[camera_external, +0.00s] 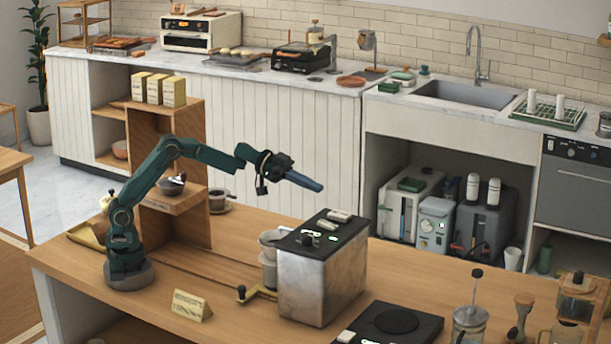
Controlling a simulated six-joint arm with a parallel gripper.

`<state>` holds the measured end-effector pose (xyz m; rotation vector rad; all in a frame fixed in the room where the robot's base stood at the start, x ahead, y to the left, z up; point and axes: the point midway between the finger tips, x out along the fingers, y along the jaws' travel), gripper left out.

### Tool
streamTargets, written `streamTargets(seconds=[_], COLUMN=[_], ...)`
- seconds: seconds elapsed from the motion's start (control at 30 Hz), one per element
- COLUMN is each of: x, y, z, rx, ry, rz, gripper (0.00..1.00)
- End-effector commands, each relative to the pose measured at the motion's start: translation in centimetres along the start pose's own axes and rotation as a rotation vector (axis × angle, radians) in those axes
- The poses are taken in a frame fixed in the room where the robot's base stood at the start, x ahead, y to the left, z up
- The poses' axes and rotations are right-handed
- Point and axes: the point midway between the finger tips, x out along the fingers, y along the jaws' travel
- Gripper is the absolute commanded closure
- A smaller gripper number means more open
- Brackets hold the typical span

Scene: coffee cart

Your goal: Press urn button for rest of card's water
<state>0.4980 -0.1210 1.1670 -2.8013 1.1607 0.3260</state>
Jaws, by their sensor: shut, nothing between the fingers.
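The urn (322,278) is a boxy metal unit with a black top on the wooden counter. Its top carries a dark knob, light-coloured parts and a small lit green mark (333,238); which of these is the button I cannot tell. My gripper (312,184) is shut and empty, raised above and behind the urn's top, pointing right and slightly down. It looks clear of the urn. A tan folded card (191,306) stands on the counter to the left of the urn; its writing is too small to read. Pale cup-like vessels (269,268) are at the urn's left side.
A brass-coloured piece with a black knob (242,292) lies left of the urn. A wooden shelf (178,228) stands behind my arm.

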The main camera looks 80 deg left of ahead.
Motion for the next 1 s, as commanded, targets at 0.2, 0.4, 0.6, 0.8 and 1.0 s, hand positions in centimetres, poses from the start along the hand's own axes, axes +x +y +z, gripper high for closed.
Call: streamTargets(seconds=[0.2,0.4,0.6,0.8,1.0], x=[-3.1,-4.2,-4.3,-4.3,-4.3], y=[-0.1,0.0,0.0,0.0,0.0], z=[-0.1,-0.1,-0.1,-0.1,-0.1], rx=[0.001,0.0,0.001,0.001,0.001], ry=[0.001,0.001,0.001,0.001,0.001], rz=[-0.002,0.0,0.001,0.0,0.001], gripper=[1.0,1.0,1.0,1.0,1.0])
